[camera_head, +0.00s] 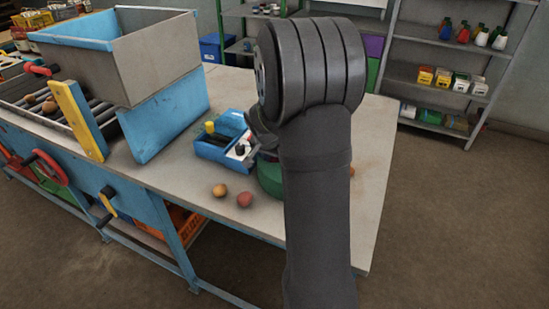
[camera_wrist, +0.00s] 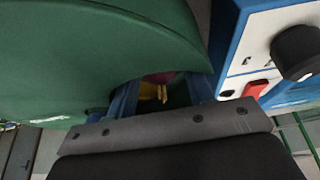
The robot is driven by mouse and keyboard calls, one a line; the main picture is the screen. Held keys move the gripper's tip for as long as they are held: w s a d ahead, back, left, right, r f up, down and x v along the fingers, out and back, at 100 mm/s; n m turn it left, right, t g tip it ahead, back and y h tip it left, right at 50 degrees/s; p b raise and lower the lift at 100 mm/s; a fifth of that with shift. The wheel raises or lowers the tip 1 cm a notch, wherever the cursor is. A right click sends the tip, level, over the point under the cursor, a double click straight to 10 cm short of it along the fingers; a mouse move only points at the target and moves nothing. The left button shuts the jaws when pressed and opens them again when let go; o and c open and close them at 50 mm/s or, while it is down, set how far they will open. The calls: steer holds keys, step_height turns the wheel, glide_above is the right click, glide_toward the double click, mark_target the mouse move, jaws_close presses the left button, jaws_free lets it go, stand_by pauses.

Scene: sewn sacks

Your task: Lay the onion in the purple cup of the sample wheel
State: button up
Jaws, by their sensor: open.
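The sample wheel appears as a large green rounded body (camera_wrist: 90,60) filling the left and top of the wrist view. In the head view a bit of green (camera_head: 270,178) shows beside my arm, which hides the rest. My gripper (camera_wrist: 160,97) is open, its blue fingers at an opening under the green edge. Between them show a small yellow thing (camera_wrist: 153,91) and a dark reddish-purple patch (camera_wrist: 158,77). I cannot tell whether these are the onion and purple cup. The fingertips are hidden in the head view.
A blue box with a white panel (camera_head: 222,145) stands left of the wheel; its black knob (camera_wrist: 297,52) is close to my gripper. A tan round item (camera_head: 219,190) and a reddish one (camera_head: 244,199) lie on the table (camera_head: 185,185). A grey hopper (camera_head: 155,60) stands farther left.

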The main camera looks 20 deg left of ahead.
steer(key=v, duration=1.2)
steer(key=x, duration=1.1)
steer(key=shift+w+f, duration=0.15)
steer(key=shift+f, duration=0.15)
steer(key=shift+w, duration=0.1)
steer(key=shift+r, duration=0.95)
steer(key=shift+f, duration=0.1)
